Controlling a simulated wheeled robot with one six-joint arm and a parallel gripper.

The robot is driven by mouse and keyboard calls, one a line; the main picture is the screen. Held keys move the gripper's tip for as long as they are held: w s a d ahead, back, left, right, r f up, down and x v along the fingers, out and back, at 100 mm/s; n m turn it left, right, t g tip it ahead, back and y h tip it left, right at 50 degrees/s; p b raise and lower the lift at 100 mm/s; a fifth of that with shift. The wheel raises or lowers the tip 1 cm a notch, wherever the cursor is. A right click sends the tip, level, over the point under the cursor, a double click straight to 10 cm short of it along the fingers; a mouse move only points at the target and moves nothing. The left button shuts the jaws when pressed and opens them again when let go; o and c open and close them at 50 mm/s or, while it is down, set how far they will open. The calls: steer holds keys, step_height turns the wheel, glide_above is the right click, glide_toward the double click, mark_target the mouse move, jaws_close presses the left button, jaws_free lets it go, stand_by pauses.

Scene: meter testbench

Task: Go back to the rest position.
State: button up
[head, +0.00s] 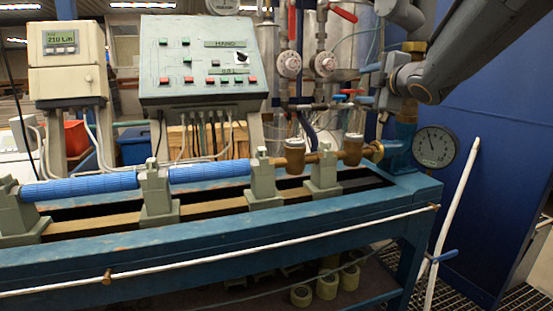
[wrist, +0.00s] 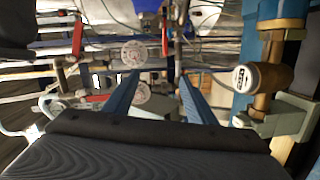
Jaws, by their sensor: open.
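My gripper (wrist: 160,75) shows in the wrist view as two blue fingers standing apart with nothing between them. Beyond the fingers are the round white dials and red handles of the pipework. In the head view my grey arm comes in from the upper right, close to the blue pipe fittings at the right end of the bench. The fingers cannot be made out clearly there.
The blue test bench (head: 230,235) carries brass meters (head: 295,156) and blue pipe sections (head: 80,188). A control box (head: 203,60) and a display unit (head: 66,60) stand behind. A pressure gauge (head: 434,146) is below my arm. A brass-coloured meter (wrist: 262,77) is right of my fingers.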

steer(key=s+f+m+g+h+p, duration=0.2)
steer(key=s+f+m+g, duration=0.2)
steer(key=s+f+m, duration=0.5)
steer(key=s+f+m+g+h+p, duration=0.2)
steer(key=s+f+m+g, duration=0.3)
steer(key=f, duration=0.8)
steer(key=s+a+f+m+g, duration=0.1)
steer(key=s+f+g, duration=0.1)
steer(key=s, duration=0.6)
steer(key=s+a+f+m+g+p, duration=0.1)
steer(key=s+a+f+g, duration=0.1)
steer(key=s, duration=0.7)
steer(key=s+a+f+m+g+y+p, duration=0.1)
steer(key=s+a+f+m+g, duration=0.1)
steer(key=s+f, duration=0.3)
steer(key=s+g, duration=0.1)
steer(key=s, duration=0.2)
steer(key=shift+s+f, duration=0.2)
steer(key=shift+f, duration=0.1)
